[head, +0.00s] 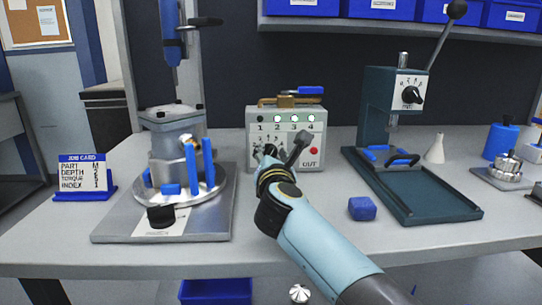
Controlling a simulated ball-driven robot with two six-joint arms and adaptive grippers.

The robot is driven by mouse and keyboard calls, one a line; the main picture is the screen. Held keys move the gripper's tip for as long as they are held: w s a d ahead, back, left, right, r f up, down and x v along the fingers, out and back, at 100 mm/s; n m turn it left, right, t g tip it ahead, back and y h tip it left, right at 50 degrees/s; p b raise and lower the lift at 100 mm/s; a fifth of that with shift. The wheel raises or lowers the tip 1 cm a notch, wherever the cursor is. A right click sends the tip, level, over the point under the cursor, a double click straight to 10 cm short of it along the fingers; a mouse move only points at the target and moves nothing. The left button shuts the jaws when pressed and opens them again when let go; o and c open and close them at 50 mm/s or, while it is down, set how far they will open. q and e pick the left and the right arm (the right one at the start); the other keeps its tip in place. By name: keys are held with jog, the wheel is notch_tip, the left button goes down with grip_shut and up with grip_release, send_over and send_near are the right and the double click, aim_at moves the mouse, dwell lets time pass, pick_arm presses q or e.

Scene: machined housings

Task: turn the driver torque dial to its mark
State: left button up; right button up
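The grey control box (314,152) stands at the back middle of the bench, with numbers 1 to 4, small lights and dial marks on its face. My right gripper (283,149) is in front of this face, its fingers spread apart with part of the face showing between them. The gripper hides the lower left of the face; a dark knob seems to show beside the left finger, and I cannot tell if they touch. The job card (84,173) at the left lists part, depth, torque and index; its values are too small to read surely. My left gripper is not in view.
A brass and blue tool (292,98) lies on the box. A round metal fixture with blue pins (188,170) stands left. A teal press (377,98) with its own black dial (411,95) stands right. A blue block (362,208) lies on the bench.

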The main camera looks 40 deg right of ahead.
jog(key=v, duration=0.7)
jog(key=shift+s+a, duration=0.2)
jog(key=shift+f, duration=0.1)
